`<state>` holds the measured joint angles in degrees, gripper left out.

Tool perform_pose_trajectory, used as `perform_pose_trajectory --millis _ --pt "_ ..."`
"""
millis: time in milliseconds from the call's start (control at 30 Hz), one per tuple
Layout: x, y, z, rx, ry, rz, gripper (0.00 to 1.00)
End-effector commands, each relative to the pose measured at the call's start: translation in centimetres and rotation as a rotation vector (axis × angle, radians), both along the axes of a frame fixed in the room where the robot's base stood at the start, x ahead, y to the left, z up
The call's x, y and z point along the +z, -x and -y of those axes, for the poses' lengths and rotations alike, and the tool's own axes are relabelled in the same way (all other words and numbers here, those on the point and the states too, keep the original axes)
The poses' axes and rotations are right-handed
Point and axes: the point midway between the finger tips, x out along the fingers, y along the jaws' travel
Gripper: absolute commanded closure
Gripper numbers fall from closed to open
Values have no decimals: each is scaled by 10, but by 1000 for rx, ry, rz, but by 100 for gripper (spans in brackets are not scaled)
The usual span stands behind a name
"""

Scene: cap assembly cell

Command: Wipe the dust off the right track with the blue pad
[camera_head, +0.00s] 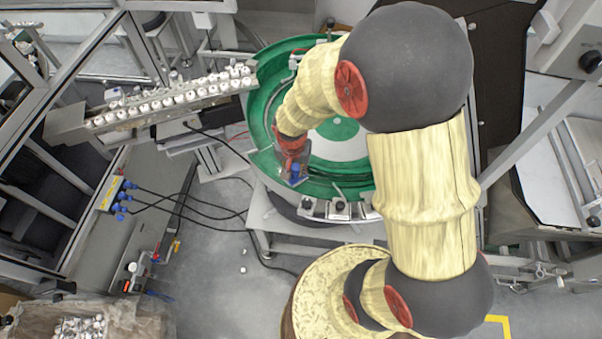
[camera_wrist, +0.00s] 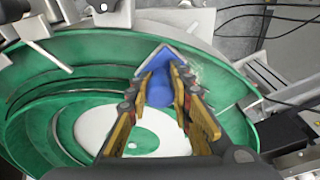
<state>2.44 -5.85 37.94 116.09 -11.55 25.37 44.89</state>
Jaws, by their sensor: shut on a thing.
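The blue pad (camera_wrist: 165,62) is between the two fingers of my gripper (camera_wrist: 161,78), which is shut on its blue grip. The pad is wedge-shaped at its far end and lies over the outer track of the green bowl (camera_wrist: 55,65). A pale greyish patch (camera_wrist: 207,72), perhaps dust, shows on the track just right of the pad. In the head view my gripper (camera_head: 292,160) is at the bowl's front left, with the blue pad (camera_head: 295,172) low against the green track (camera_head: 325,187). Whether the pad touches the surface is unclear. My arm hides the bowl's right side.
A feed rail with several white caps (camera_head: 180,97) runs to the bowl's upper left. Metal brackets (camera_head: 340,210) line the bowl's front rim. Black cables (camera_head: 200,208) lie on the floor at left. A white disc (camera_wrist: 125,130) forms the bowl's centre.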

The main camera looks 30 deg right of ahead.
Motion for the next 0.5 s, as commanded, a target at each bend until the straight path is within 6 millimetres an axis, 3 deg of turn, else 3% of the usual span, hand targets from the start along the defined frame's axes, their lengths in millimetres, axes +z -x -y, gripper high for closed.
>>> perform_pose_trajectory --millis 500 --pt "0 -24 -14 2 0 0 99"
